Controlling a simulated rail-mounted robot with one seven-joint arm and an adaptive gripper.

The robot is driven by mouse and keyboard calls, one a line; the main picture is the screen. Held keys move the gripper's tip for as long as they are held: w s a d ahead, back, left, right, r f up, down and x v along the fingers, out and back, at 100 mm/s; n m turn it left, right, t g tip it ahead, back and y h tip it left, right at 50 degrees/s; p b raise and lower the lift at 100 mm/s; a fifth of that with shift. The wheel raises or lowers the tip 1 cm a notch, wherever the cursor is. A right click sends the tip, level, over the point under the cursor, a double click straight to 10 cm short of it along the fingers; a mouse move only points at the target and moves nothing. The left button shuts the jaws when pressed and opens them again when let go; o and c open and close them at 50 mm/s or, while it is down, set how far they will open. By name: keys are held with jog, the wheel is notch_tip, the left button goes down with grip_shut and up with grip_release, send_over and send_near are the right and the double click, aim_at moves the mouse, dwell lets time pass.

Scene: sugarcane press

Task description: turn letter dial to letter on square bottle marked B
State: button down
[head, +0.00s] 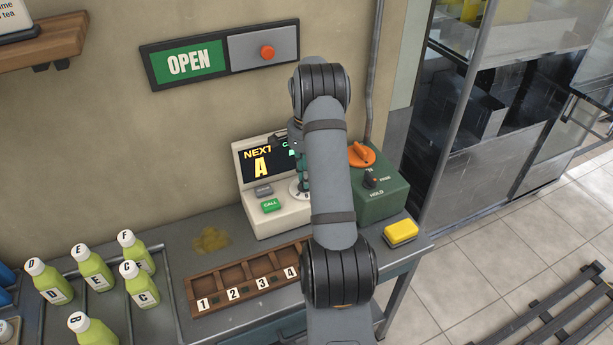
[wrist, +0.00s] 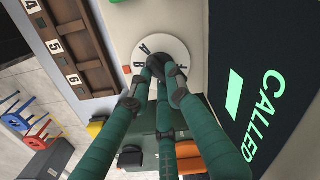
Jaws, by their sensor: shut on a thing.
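The letter dial (wrist: 165,48) is a white disc on the front of the pale console (head: 283,216). Letters A and B show on its rim; the other letters are partly hidden. My gripper (wrist: 160,72) is shut on the dial's dark knob, which its fingers mostly cover. In the head view my gripper (head: 302,170) is at the dial (head: 295,187), largely behind my arm. The console screen (head: 262,164) reads NEXT A. The bottle marked B (head: 95,334) is green with a white cap, at the lower left, partly cut off by the frame edge.
Bottles marked C (head: 141,287), D, E and F stand in the rack at left. A wooden tray (head: 235,290) with numbered slots lies before the console. A green box (head: 385,195) with an orange handle and a yellow sponge (head: 400,232) are at right.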

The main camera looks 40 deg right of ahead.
jog(key=shift+n, duration=1.1)
jog(key=c, duration=1.6)
grip_release()
jog(key=shift+c, duration=0.2)
notch_tip(320, 180, up, 12)
